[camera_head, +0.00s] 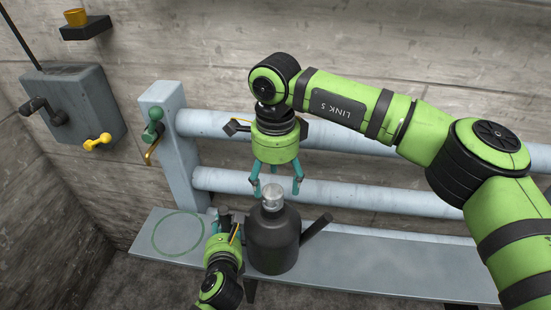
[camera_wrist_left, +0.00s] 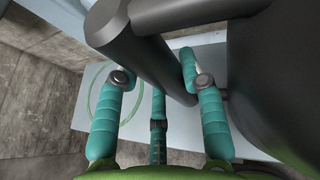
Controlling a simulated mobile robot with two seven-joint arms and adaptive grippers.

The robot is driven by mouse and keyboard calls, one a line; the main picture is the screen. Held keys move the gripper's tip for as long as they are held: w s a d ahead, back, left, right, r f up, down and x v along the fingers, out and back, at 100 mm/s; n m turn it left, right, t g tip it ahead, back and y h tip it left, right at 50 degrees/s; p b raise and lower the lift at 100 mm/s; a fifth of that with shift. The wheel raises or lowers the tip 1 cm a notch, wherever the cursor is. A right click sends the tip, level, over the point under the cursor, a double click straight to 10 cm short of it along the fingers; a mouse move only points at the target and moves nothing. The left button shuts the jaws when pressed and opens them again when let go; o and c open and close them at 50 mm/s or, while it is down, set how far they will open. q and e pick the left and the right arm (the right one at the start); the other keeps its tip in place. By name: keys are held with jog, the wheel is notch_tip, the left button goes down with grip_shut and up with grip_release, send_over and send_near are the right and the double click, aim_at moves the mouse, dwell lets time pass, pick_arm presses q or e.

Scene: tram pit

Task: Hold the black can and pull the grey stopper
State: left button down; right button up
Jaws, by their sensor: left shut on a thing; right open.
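The black can (camera_head: 273,243) stands upright on a grey bench, its spout pointing right. The grey stopper (camera_head: 273,197) sits in its neck. My left gripper (camera_head: 226,226) is at the can's left side, shut on its handle. In the left wrist view the fingers (camera_wrist_left: 160,75) lie on both sides of the dark handle (camera_wrist_left: 150,55), with the can's body (camera_wrist_left: 275,70) to the right. My right gripper (camera_head: 276,187) is open, pointing down above the can, its fingers spread around the stopper's top. I cannot tell whether they touch it.
A green ring outline (camera_head: 157,234) marks the bench (camera_head: 400,262) left of the can. Pale blue rails (camera_head: 375,198) run behind.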

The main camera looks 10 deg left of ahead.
aim_at(274, 190)
jog(key=shift+f, duration=2.2)
jog(key=c, duration=1.3)
jog(key=shift+o, duration=1.2)
jog(key=shift+d, duration=0.1)
jog(key=shift+c, duration=1.3)
jog(key=shift+d, duration=0.1)
jog(key=shift+a, duration=0.35)
